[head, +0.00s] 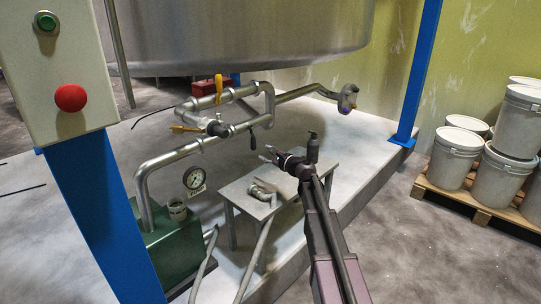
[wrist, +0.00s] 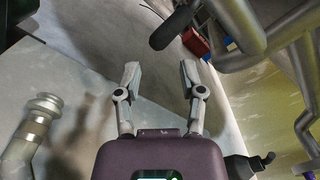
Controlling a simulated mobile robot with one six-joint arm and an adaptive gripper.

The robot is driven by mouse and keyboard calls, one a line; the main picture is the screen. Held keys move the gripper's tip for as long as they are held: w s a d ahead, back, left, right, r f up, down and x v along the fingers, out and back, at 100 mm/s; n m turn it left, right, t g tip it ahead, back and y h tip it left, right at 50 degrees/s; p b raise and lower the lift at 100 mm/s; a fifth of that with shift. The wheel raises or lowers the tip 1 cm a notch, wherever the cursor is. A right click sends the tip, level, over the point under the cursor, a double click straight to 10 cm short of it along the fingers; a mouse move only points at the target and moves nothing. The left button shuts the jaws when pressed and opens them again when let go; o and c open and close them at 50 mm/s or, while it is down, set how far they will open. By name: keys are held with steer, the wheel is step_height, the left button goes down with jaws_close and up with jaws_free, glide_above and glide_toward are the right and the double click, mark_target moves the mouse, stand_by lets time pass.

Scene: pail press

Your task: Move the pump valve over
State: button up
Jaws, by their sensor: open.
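Steel pipework (head: 200,143) runs below the big tank and carries several valve handles. One yellow handle (head: 218,86) stands upright on the upper pipe. Another yellow lever (head: 184,129) points left at the middle pipe. A dark handle (head: 253,141) hangs at the right of the pipework. No label tells me which is the pump valve. My gripper (head: 268,154) is open and empty, just right of and below the dark handle. In the wrist view my gripper (wrist: 160,72) has its fingers apart with nothing between them. A dark rounded handle end (wrist: 174,27) shows beyond the fingertips, apart from them.
A small metal table (head: 235,190) below my gripper bears a pipe elbow (head: 262,191). A green pump housing (head: 178,240) and gauge (head: 194,178) stand left. A control box with a red button (head: 70,98) is near left. White pails (head: 455,150) stand on a pallet at right.

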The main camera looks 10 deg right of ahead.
mark_target(255, 148)
steer(key=x, duration=0.6)
steer(key=shift+w, duration=0.15)
steer(key=shift+a, duration=0.1)
steer(key=c, duration=0.5)
steer(key=shift+w+d+r, duration=0.1)
steer(key=shift+w+d, duration=0.2)
steer(key=shift+d, duration=0.2)
steer(key=shift+w+d+r, duration=0.1)
steer(key=shift+w+d, duration=0.2)
steer(key=shift+d, duration=0.2)
steer(key=shift+c, duration=0.5)
steer(key=shift+w+d+r+p, duration=0.25)
steer(key=shift+w+d+p, duration=0.1)
steer(key=shift+d, duration=0.1)
steer(key=shift+w+d+r+p, duration=0.25)
steer(key=shift+d+p, duration=0.1)
steer(key=shift+d, duration=0.1)
steer(key=shift+c, duration=0.2)
